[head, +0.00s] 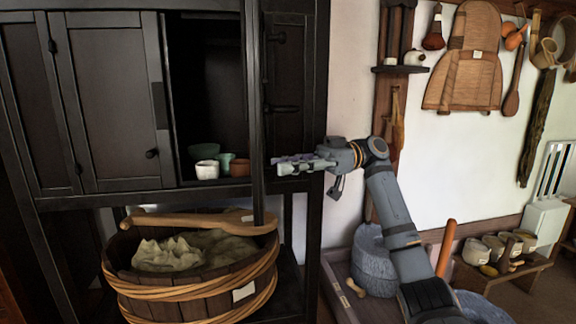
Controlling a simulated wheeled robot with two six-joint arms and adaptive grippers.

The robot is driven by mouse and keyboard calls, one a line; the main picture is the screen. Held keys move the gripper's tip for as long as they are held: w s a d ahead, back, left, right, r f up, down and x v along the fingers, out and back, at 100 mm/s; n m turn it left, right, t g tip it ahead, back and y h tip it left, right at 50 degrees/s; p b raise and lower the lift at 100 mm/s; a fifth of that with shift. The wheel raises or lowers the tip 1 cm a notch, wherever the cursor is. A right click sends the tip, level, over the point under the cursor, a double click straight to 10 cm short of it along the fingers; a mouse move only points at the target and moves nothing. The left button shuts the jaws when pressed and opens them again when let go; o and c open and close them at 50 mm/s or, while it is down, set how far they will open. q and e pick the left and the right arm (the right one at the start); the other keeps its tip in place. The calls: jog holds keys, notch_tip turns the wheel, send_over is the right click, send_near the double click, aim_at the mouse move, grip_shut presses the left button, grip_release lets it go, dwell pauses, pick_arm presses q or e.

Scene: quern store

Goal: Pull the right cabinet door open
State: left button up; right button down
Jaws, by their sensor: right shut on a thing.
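The right cabinet door (256,110) stands swung out towards me, seen nearly edge-on as a tall dark strip. Its lower end reaches below the cabinet floor. The left part of the opening beside it shows the dark interior (210,80). My right gripper (279,166) is just right of the door, its fingers pointing left at it. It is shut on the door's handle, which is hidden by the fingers. The left cabinet door (112,100) is closed, with a round knob (152,153). My left gripper is not in view.
Inside stand a green bowl (203,150), a white cup (207,170), a green cup (225,160) and a brown pot (240,168). A wooden tub (190,305) with a wooden paddle (180,221) stands below. A low shelf (500,275) with pots is at right.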

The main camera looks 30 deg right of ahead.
jog(key=c, duration=1.3)
grip_release()
jog(key=d, duration=0.7)
jog(key=shift+s+d, duration=0.1)
jog(key=shift+d, duration=0.15)
